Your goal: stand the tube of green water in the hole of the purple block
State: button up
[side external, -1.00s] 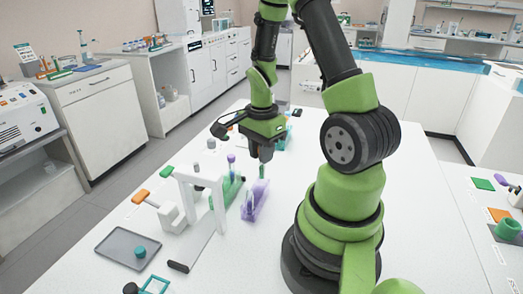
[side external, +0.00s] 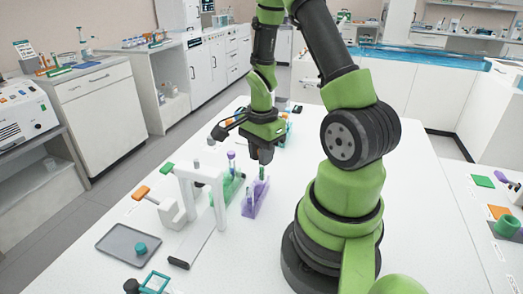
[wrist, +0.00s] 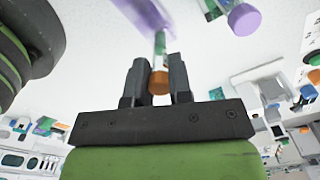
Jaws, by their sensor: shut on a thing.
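My gripper (side external: 262,160) points down and is shut on the tube of green water (side external: 262,173). In the wrist view the tube's orange cap (wrist: 158,83) sits between the two fingers (wrist: 158,75). The purple block (side external: 254,204) stands on the table below, and it shows blurred in the wrist view (wrist: 140,12). The tube looks upright, its lower end at the block's far end. I cannot tell whether that end is inside a hole or just above it.
A green block (side external: 228,190) stands left of the purple block and holds a purple-capped tube (side external: 231,156). A white frame (side external: 197,176) stands further left, with a grey tray (side external: 118,243) in front.

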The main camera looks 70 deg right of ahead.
jog(key=shift+f, duration=0.4)
jog(key=shift+f, duration=0.25)
dwell(0.3)
jog(key=o, duration=0.8)
notch_tip(320, 180, up, 10)
dwell(0.4)
dwell(0.7)
